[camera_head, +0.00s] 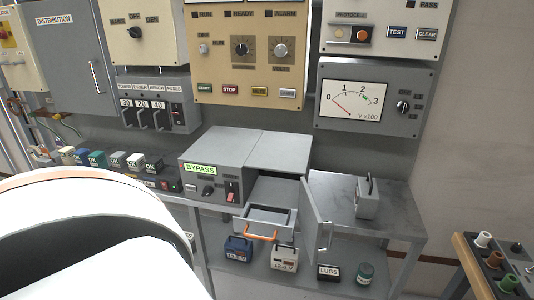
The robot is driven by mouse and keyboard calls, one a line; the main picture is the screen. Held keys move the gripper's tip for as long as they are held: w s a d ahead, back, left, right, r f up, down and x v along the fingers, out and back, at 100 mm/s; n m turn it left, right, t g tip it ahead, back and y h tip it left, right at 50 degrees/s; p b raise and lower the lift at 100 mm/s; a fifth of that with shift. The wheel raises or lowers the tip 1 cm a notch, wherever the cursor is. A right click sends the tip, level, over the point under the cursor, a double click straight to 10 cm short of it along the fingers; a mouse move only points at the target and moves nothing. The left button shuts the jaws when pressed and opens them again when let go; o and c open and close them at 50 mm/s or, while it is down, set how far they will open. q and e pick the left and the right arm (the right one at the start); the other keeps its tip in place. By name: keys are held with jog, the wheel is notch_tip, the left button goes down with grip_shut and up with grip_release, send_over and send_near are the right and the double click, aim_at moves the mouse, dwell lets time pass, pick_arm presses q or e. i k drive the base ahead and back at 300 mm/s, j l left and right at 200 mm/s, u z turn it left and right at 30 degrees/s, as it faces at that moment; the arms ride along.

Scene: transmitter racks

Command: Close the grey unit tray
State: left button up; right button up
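The grey unit (222,158) stands on the grey bench and has a green BYPASS label and a red switch on its front. Its grey tray (252,219) is pulled out toward me, with an orange handle (261,235) on its front edge. The tray looks empty in the part I can see. A grey hinged door (317,222) stands open just right of the tray. Neither of my grippers is in view. A large white part of my own body fills the lower left and hides the bench there.
A small grey handled block (367,198) sits on the bench at right. Below are a blue box (238,248), a white box (285,257), a LUGS box (328,272) and a green jar (365,273). A wooden-edged rack (480,268) stands lower right.

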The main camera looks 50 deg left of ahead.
aim_at(270, 224)
jog(key=u, duration=1.55)
